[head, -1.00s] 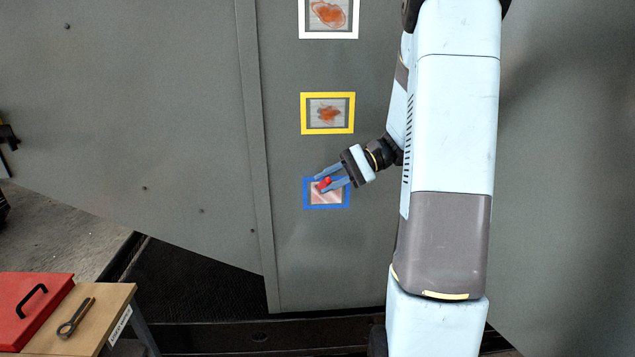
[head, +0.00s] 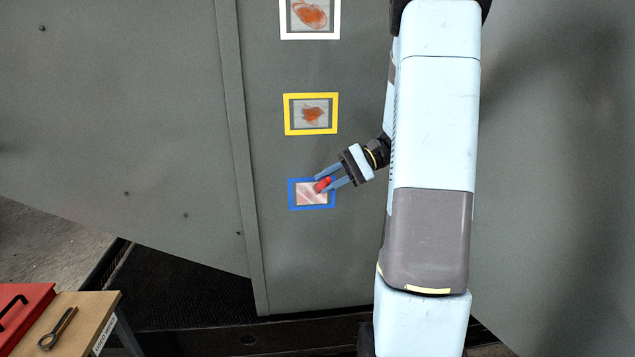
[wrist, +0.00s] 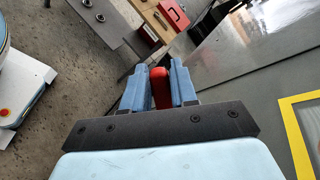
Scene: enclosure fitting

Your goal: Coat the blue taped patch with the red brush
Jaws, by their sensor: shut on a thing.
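The blue taped patch (head: 293,195) is the lowest of the framed patches on the grey wall. Its inside is a pale pinkish-red with lighter streaks. My gripper (head: 326,180) is in front of the patch's right part, shut on the red brush (head: 322,185). In the wrist view the red brush (wrist: 161,88) stands between the two blue fingers of my gripper (wrist: 159,85). The brush tip is not clearly visible, so I cannot tell whether it touches the patch. The blue patch is not visible in the wrist view.
A yellow-taped patch (head: 287,115) with an orange-brown stain is above, and a white-taped one (head: 310,36) above that. A wooden bench (head: 92,318) at lower left bears a red toolbox (head: 27,300) and a dark tool (head: 58,328). The wall to the left is clear.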

